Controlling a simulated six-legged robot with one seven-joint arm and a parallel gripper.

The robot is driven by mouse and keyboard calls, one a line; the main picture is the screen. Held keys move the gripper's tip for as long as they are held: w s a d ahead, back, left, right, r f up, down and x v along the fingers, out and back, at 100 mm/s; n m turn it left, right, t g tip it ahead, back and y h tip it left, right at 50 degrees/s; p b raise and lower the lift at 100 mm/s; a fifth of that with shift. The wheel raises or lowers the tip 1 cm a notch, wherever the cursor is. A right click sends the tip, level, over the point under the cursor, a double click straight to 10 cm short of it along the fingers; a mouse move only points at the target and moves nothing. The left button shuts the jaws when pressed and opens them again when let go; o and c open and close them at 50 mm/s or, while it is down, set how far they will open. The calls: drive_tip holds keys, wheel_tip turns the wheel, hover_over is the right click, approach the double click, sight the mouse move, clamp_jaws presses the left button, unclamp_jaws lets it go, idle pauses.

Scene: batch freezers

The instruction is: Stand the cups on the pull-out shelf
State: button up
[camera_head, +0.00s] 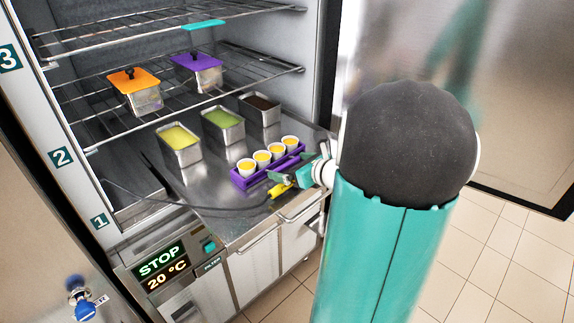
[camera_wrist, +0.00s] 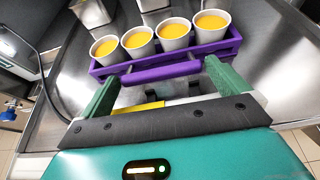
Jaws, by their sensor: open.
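Several white cups with orange-yellow filling (camera_head: 262,158) stand upright in a row in a purple carrier (camera_head: 241,183). The cups (camera_wrist: 174,33) and carrier (camera_wrist: 232,45) also show in the wrist view, at the top. The carrier rests on a steel surface (camera_head: 215,190) that juts out at the cabinet's lowest level and looks like the pull-out shelf. My gripper (camera_head: 283,178) is at the carrier's front right side. In the wrist view my gripper (camera_wrist: 162,80) is open, its green fingers apart on either side of the carrier's purple front handle (camera_wrist: 160,74). Contact cannot be told.
Three steel pans with yellow (camera_head: 182,155), green (camera_head: 224,127) and dark (camera_head: 261,109) contents stand behind the carrier. Orange-lidded (camera_head: 134,82) and purple-lidded (camera_head: 197,60) containers sit on the wire rack above. A dark hose (camera_head: 200,210) crosses the steel surface.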

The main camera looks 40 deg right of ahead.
drive_tip(key=v, duration=1)
drive_tip(key=w+a+n+g+y, duration=0.1)
drive_tip(key=a+n, duration=0.1)
drive_tip(key=a, duration=0.2)
drive_tip(key=w+a+n+g+y, duration=0.1)
drive_tip(key=a+n, duration=0.2)
drive_tip(key=a, duration=0.1)
drive_tip(key=w+a+r+n+y, duration=0.1)
drive_tip(key=a+n, duration=0.2)
drive_tip(key=a, duration=0.1)
drive_tip(key=shift+w+g, duration=0.2)
drive_tip(key=shift+g, duration=0.2)
drive_tip(key=s+a+r+n+g+h, duration=0.1)
drive_tip(key=s+a+n, duration=0.3)
drive_tip(key=a+n, duration=0.5)
drive_tip(key=s+a+r+n+g+h, duration=0.2)
drive_tip(key=s+a+n+g, duration=0.2)
drive_tip(key=a+n, duration=0.6)
drive_tip(key=n, duration=0.8)
drive_tip(key=shift+s+a+r+n, duration=0.25)
drive_tip(key=shift+r+n, duration=0.05)
drive_tip(key=shift+r, duration=0.1)
drive_tip(key=shift+d, duration=0.15)
